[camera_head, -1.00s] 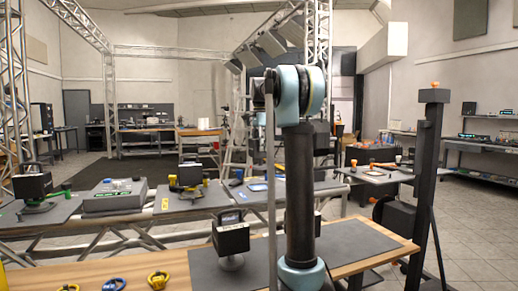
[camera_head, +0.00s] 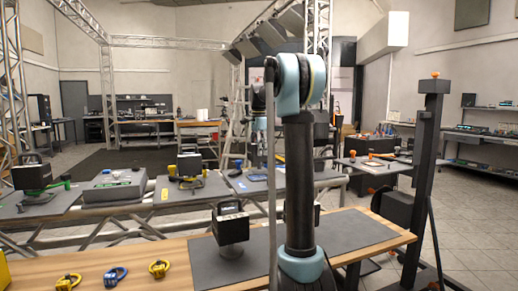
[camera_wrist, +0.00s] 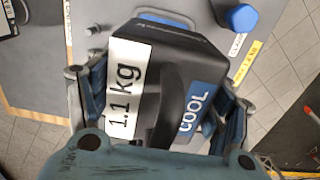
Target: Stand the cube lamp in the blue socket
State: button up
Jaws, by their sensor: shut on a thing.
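The cube lamp (camera_wrist: 165,55) fills the middle of the wrist view. It is a black box with a white "1.1 kg" label and a blue "COOL" label. My gripper (camera_wrist: 155,100) is shut on it, with a finger on each side. A blue round knob (camera_wrist: 240,17) stands on the grey panel (camera_wrist: 65,60) just beyond the lamp. In the head view my arm hides the gripper and held lamp.
Another dark cube lamp (camera_head: 230,226) stands on the near wooden table (camera_head: 190,262). Blue (camera_head: 116,277) and yellow (camera_head: 159,268) ringed pieces lie there. A dark post (camera_head: 428,160) rises at right.

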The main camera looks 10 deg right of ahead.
jog(key=shift+f, duration=1.4)
jog(key=shift+s+f, duration=0.1)
jog(key=shift+f, duration=0.1)
dwell(0.8)
jog(key=o, duration=2.2)
jog(key=shift+c, duration=0.2)
